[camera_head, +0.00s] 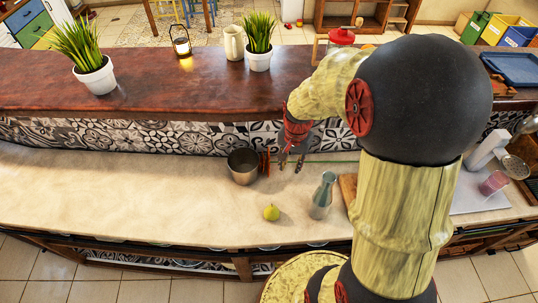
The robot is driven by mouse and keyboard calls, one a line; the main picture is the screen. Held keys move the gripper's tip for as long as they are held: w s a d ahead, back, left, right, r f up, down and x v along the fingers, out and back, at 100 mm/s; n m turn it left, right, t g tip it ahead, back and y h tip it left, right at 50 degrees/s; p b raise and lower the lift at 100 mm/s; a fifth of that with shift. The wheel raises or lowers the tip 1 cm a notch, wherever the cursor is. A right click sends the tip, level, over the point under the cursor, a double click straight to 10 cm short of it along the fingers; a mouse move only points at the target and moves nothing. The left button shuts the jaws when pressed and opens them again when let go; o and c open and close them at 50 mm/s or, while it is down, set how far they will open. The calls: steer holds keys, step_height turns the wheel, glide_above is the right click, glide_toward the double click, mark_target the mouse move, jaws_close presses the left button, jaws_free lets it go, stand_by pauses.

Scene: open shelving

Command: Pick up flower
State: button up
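A thin green stem (335,162) lies sideways on the pale counter near the tiled back wall. A small red-brown shape (264,163) at its left end looks like the flower's head, but it is too small to be sure. My gripper (291,164) points down over the left part of the stem, just right of the red-brown shape. Its two dark fingertips look apart, with the stem passing by them. I cannot tell whether they touch it or how high they are.
A metal pot (242,167) stands close left of the red-brown shape. A raised wooden ledge (180,85) with potted plants runs behind. The counter's left side is clear.

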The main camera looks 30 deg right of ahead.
steer(key=shift+w+d+f+m+t+h+p, duration=0.15)
steer(key=shift+w+d+f+m+p, duration=0.25)
steer(key=shift+w+d+f+m, duration=1.8)
steer(key=shift+w+d+f+m+t+h+p, duration=0.1)
steer(key=shift+w+d+f+m+t+p, duration=0.2)
steer(key=shift+w+d+f+m, duration=1.45)
steer(key=shift+w+d+f+m+t+h+p, duration=0.1)
steer(key=shift+w+d+f+m+p, duration=0.7)
steer(key=shift+f+m, duration=2.2)
steer(key=shift+s+d+f+n+b, duration=0.1)
steer(key=shift+f+n+b, duration=0.1)
steer(key=shift+f+n, duration=0.3)
steer(key=shift+s+d+f+n+b, duration=0.1)
steer(key=shift+f+n+b, duration=0.05)
steer(key=shift+f+n, duration=0.25)
steer(key=shift+c, duration=0.8)
jaws_close()
